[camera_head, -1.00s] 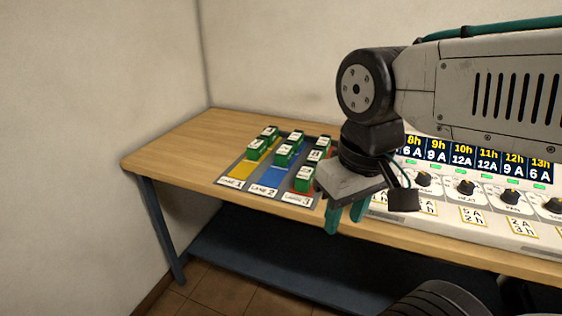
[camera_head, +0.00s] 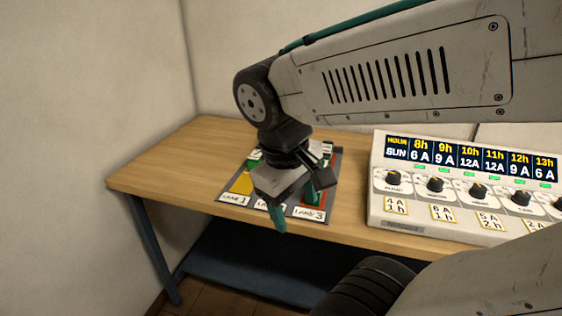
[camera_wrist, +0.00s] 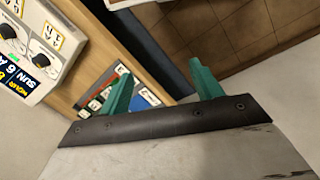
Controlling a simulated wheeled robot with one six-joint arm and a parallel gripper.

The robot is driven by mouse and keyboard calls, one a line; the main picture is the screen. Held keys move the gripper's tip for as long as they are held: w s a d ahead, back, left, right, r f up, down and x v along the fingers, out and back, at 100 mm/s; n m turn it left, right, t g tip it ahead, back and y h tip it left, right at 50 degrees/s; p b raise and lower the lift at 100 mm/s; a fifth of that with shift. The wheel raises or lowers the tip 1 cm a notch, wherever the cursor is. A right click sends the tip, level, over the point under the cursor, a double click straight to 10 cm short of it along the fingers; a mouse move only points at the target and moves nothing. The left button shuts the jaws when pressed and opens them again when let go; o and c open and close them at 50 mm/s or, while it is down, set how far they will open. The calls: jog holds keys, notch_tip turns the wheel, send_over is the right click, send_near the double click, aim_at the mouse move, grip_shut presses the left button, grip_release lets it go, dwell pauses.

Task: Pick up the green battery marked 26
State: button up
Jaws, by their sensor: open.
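The green batteries with white tops stand on a grey lane board (camera_head: 337,168) on the table. From the head camera my gripper and wrist now hide most of them, and only a piece of one green battery (camera_head: 255,155) shows at the back left. No number can be read, so I cannot tell which battery is marked 26. My gripper (camera_head: 296,206) is open and empty over the front of the board, with its green fingers pointing down. In the wrist view my gripper (camera_wrist: 160,66) has its fingers spread, and part of the board with a blue lane (camera_wrist: 148,97) shows between them.
A control panel (camera_head: 400,222) with knobs and an hour display stands right of the board. The wooden table (camera_head: 165,160) is bare to the left. Its front edge lies just before the lane labels. A dark lower shelf (camera_head: 240,265) is beneath. Walls stand behind and left.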

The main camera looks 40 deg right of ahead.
jog(key=w+d+f+n+g+h, duration=0.2)
jog(key=w+d+n+h, duration=0.3)
jog(key=d, duration=0.4)
jog(key=w+d+f+n+g+h, duration=0.1)
jog(key=w+d+n+h, duration=0.2)
jog(key=w+d+h, duration=0.35)
jog(key=w+d+f+n+t, duration=0.1)
jog(key=w+f+n+t, duration=0.3)
jog(key=n, duration=0.1)
jog(key=w+d+f+n+t+h, duration=0.1)
jog(key=w+f+n+t, duration=0.3)
jog(key=f+n, duration=0.1)
jog(key=w+d+f+n+t+h, duration=0.1)
jog(key=w+f+n+t, duration=0.3)
jog(key=w+n, duration=0.1)
jog(key=shift+d+f, duration=0.2)
jog(key=shift+d, duration=0.2)
jog(key=shift+w+d+f, duration=0.1)
jog(key=shift+w+f, duration=0.05)
jog(key=shift+f, duration=0.05)
jog(key=x, duration=0.5)
jog(key=shift+w+d, duration=0.1)
jog(key=shift+w, duration=0.1)
jog(key=shift+w+x, duration=0.25)
jog(key=shift+x, duration=2.9)
jog(key=shift+c, duration=0.4)
